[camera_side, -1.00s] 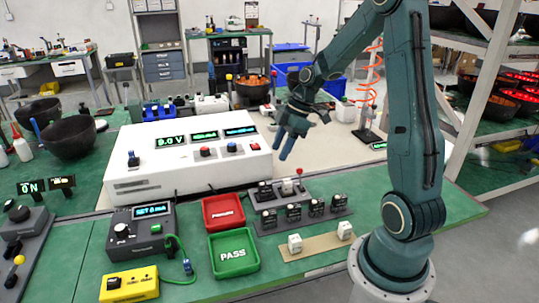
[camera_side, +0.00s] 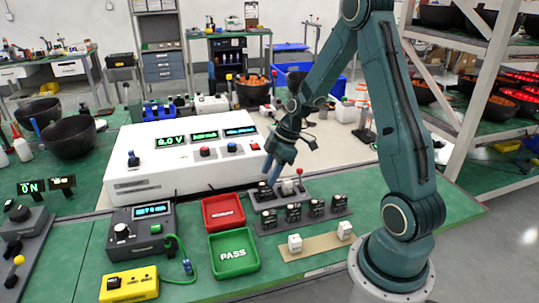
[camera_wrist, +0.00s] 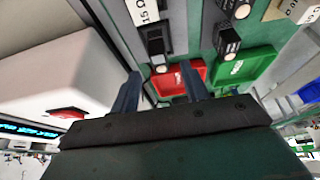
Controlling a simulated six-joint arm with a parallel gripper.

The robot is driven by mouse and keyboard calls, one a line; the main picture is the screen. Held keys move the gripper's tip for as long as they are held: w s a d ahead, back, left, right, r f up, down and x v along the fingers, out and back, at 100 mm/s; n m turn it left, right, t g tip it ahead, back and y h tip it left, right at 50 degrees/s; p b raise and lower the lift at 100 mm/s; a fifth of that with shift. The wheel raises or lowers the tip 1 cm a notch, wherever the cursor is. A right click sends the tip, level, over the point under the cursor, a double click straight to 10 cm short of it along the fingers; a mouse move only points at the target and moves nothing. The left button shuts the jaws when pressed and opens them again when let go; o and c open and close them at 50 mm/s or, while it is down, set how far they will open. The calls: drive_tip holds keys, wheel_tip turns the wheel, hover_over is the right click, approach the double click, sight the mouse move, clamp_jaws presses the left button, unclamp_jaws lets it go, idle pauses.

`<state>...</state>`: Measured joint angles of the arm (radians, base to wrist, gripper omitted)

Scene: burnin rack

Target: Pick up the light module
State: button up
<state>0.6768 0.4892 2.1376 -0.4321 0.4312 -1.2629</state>
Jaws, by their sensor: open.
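Two light, whitish cube modules stand on a tan strip at the front of the green bench, one at left (camera_side: 295,243) and one at right (camera_side: 345,230). I cannot tell whether either is the one named. One pale cube also shows at the top right corner of the wrist view (camera_wrist: 306,10). My gripper (camera_side: 269,177) is open and empty. It points down, just above the left part of the grey fixture (camera_side: 300,191), behind and apart from the cubes. In the wrist view its two blue fingers (camera_wrist: 160,70) are spread with nothing held between them.
Several dark modules (camera_side: 293,212) stand in a grey rack between the fixture and the tan strip. A red tray (camera_side: 222,212) and a green PASS tray (camera_side: 234,252) lie to the left. A large white instrument (camera_side: 185,160) stands behind. A red-knobbed lever rises from the fixture.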

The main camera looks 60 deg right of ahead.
sight(265, 183)
drive_tip(key=shift+x, duration=2.6)
drive_tip(key=shift+s+d, duration=0.1)
drive_tip(key=shift+c, duration=0.4)
clamp_jaws()
